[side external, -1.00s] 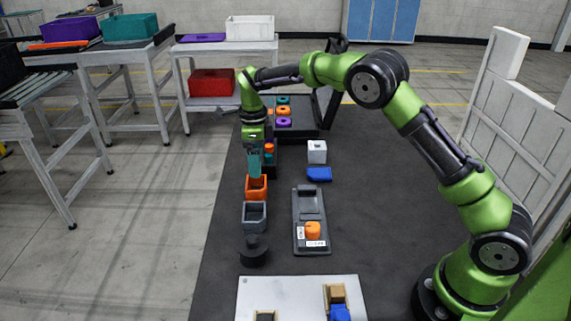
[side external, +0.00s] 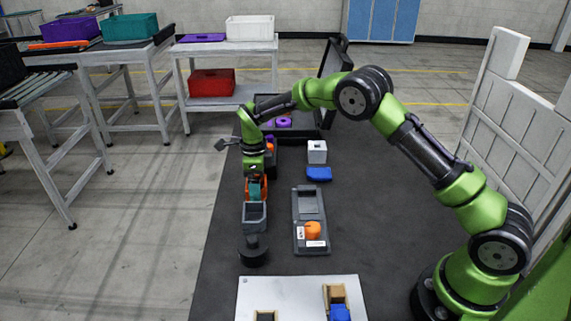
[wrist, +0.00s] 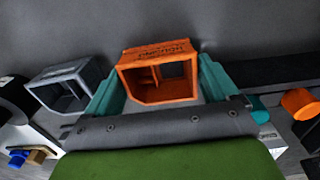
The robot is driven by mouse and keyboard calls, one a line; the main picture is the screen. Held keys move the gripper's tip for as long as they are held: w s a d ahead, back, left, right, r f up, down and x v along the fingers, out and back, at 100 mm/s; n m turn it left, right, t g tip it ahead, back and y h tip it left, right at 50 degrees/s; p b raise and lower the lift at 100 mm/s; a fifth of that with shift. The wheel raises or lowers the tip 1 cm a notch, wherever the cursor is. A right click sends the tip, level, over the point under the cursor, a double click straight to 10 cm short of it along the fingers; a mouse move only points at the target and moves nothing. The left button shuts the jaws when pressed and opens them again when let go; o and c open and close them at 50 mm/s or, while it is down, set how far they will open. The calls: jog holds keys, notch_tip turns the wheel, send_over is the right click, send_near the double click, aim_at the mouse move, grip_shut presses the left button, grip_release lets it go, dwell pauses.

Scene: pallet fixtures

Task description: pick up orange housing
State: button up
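The orange housing (side external: 264,184) is an open box standing on the dark table, just behind the grey housing. In the wrist view the housing (wrist: 158,75) lies between the two teal fingers of my gripper (wrist: 161,78), with lettering on its upper face. The fingers stand apart, one on each side of it, with a little pale gap showing at the right. In the side view my gripper (side external: 257,187) is down at the housing and hides part of it. I see no clear lift off the table.
A grey housing (side external: 254,216) stands directly in front, with a black round part (side external: 254,252) before it. The table's right side is clear.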

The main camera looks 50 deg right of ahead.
jog(key=c, duration=0.7)
jog(key=shift+o, duration=0.2)
notch_tip(320, 180, up, 12)
jog(key=s+d+f, duration=0.1)
jog(key=s+d, duration=0.2)
jog(key=s, duration=0.4)
jog(key=s+d+f, duration=0.2)
jog(key=s, duration=0.5)
jog(key=shift+s+f, duration=0.2)
jog(key=shift+f, duration=2.25)
